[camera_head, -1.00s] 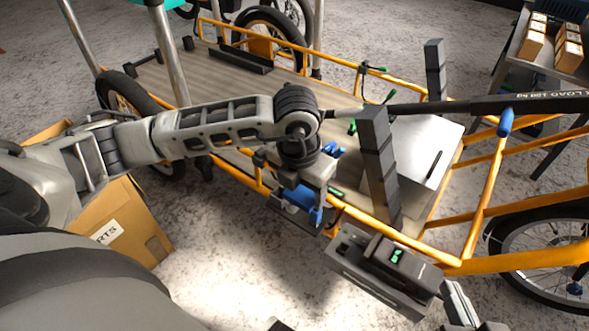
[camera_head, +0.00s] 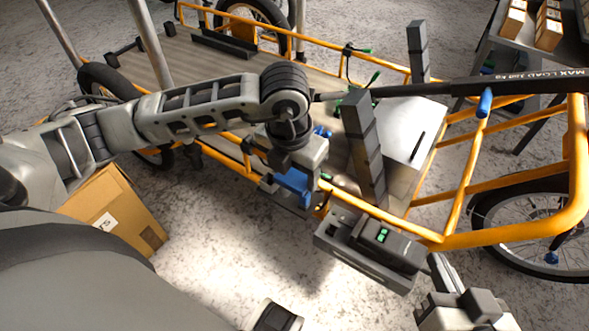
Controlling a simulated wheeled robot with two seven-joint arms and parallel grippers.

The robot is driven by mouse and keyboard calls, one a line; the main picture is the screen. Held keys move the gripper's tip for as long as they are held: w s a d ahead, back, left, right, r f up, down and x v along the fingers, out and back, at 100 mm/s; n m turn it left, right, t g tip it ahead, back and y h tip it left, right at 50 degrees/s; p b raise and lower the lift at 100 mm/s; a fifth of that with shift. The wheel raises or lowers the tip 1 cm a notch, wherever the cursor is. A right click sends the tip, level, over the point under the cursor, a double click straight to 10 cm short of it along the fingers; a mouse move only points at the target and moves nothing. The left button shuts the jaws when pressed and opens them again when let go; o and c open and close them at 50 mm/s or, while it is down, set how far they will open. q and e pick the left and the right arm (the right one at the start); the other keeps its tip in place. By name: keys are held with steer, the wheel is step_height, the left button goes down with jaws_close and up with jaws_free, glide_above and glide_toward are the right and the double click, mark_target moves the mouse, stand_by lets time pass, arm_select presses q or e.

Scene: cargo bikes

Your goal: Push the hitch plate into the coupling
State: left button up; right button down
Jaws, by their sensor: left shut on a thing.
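My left gripper (camera_head: 292,186) is shut at the near edge of the cargo bike. A dark part with a blue piece (camera_head: 294,184), which looks like the hitch plate, is at its jaws; the jaws hide much of it. A dark grey block with green lights (camera_head: 372,245), which looks like the coupling, is just right of and below this gripper, at the orange frame. I cannot tell whether the held part touches it. My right gripper (camera_head: 462,312) is at the bottom right, partly cut off, near the block's right end. Its jaws cannot be made out.
The orange bike frame (camera_head: 480,238) and a wheel (camera_head: 530,218) are at the right. Dark posts (camera_head: 361,145) and a grey box (camera_head: 405,135) stand on the deck. A black bar (camera_head: 500,84) crosses above. A cardboard box (camera_head: 110,212) is at the left.

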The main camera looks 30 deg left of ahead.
mark_target(296, 174)
arm_select(q)
steer(key=shift+r+p, duration=1.15)
steer(key=shift+r, duration=0.65)
